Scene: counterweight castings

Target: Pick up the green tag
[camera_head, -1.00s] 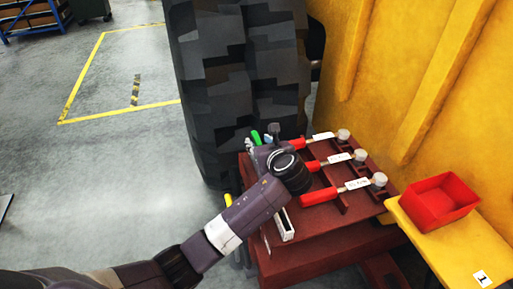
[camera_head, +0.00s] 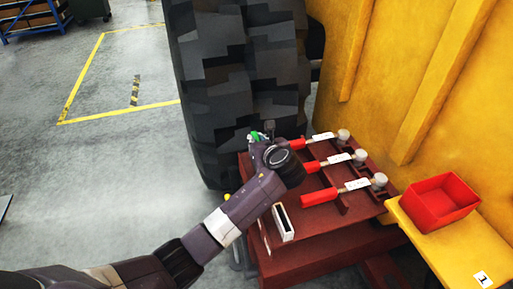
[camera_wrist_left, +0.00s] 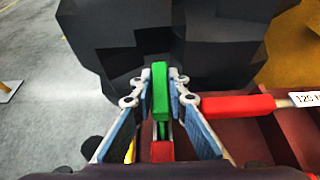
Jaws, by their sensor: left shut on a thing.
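The green tag (camera_wrist_left: 160,95) stands upright between the two fingers of my left gripper (camera_wrist_left: 160,85) in the left wrist view. The fingers are shut on it from both sides. In the head view a small part of the green tag (camera_head: 256,136) shows beyond my left wrist, and my left gripper (camera_head: 262,138) is mostly hidden by the wrist. It is at the far left corner of the dark red casting (camera_head: 325,215). My right gripper is not in view.
Several red-handled tools with white labels (camera_head: 335,159) lie on the casting, close to the right of the gripper. A white open holder (camera_head: 283,222) is near the front. A large black tyre (camera_head: 240,80) stands behind. A red bin (camera_head: 439,202) sits on a yellow ledge (camera_head: 455,262).

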